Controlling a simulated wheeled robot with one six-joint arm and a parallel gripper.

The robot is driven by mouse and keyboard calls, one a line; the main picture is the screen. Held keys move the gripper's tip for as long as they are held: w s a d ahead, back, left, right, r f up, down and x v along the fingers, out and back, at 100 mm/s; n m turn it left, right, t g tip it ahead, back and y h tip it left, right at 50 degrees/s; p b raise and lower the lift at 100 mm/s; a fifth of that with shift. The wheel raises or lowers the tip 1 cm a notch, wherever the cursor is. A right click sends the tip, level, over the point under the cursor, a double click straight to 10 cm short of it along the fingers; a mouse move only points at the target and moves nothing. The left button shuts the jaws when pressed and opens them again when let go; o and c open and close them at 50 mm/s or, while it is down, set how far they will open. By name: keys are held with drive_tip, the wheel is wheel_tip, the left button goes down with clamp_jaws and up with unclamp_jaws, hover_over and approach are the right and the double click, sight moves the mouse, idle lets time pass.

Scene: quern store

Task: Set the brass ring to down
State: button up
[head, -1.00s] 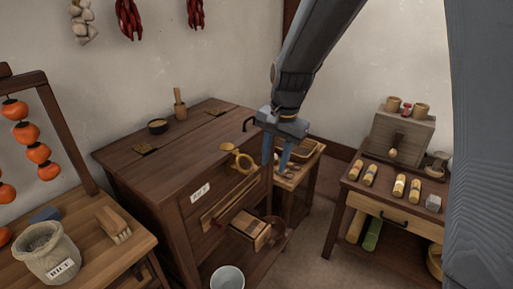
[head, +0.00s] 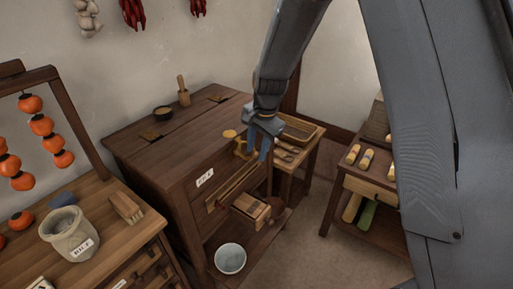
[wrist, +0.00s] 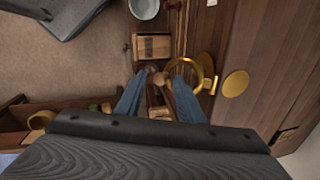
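The brass ring (head: 240,150) is on the upper front of the dark wooden chest (head: 150,150), beside a round brass disc (head: 229,134). In the head view my gripper (head: 258,152) partly covers the ring. In the wrist view the ring (wrist: 213,82) shows as a loop next to the disc (wrist: 235,83). My gripper (wrist: 155,75) is open, its blue fingers well apart. The right finger overlaps the ring's left edge; I cannot tell whether it touches or enters the ring.
A wooden box (head: 250,207) projects low from the chest front, with a white bowl (head: 230,258) below. A small table (head: 298,145) stands close behind my gripper. A bench with a sack (head: 68,235) is at left, another table (head: 375,185) at right. Floor between is clear.

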drive_tip(key=shift+f, duration=0.15)
drive_tip(key=shift+c, duration=0.3)
clamp_jaws()
